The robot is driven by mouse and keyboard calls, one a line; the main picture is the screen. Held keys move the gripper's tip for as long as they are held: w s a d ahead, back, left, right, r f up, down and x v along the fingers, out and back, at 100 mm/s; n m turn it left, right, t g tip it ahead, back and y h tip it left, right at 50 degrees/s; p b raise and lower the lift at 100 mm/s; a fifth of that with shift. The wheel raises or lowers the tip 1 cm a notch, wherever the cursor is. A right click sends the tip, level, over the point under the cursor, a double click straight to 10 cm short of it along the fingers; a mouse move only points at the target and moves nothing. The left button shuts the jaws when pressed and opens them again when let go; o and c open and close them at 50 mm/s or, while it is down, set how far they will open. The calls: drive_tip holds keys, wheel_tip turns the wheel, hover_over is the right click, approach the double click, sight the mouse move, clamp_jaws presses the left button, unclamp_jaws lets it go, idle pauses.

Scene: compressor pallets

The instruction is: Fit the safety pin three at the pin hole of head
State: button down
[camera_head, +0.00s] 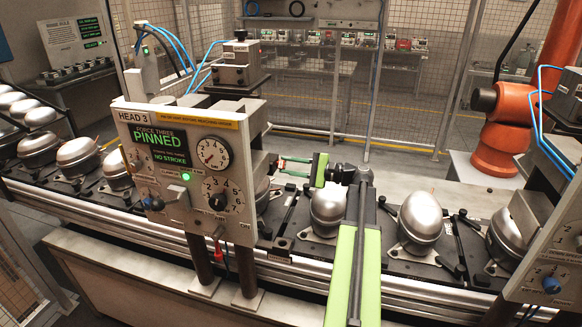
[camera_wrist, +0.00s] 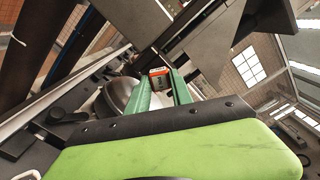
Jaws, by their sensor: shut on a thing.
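Head 3 (camera_head: 190,150) is a grey press head over the conveyor. Its screen (camera_head: 160,139) reads "FORCE THREE PINNED" and "NO STROKE", and a green lamp is lit below it. My gripper (camera_head: 281,167) reaches in at the head's right side with its green fingers.
Domed silver compressors (camera_head: 420,217) stand on the conveyor on both sides of head 3. One compressor (camera_head: 327,208) is close to my arm. Another panel (camera_head: 548,275) stands at the right edge. An orange robot arm (camera_head: 497,135) is behind. A mesh fence closes off the back.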

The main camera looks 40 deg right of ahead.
drive_tip(key=shift+w+a, duration=0.15)
drive_tip(key=shift+w, duration=0.05)
drive_tip(key=c, duration=1.1)
unclamp_jaws()
drive_tip(key=shift+o, duration=0.2)
drive_tip(key=v, duration=1.7)
drive_tip(key=shift+s, duration=0.25)
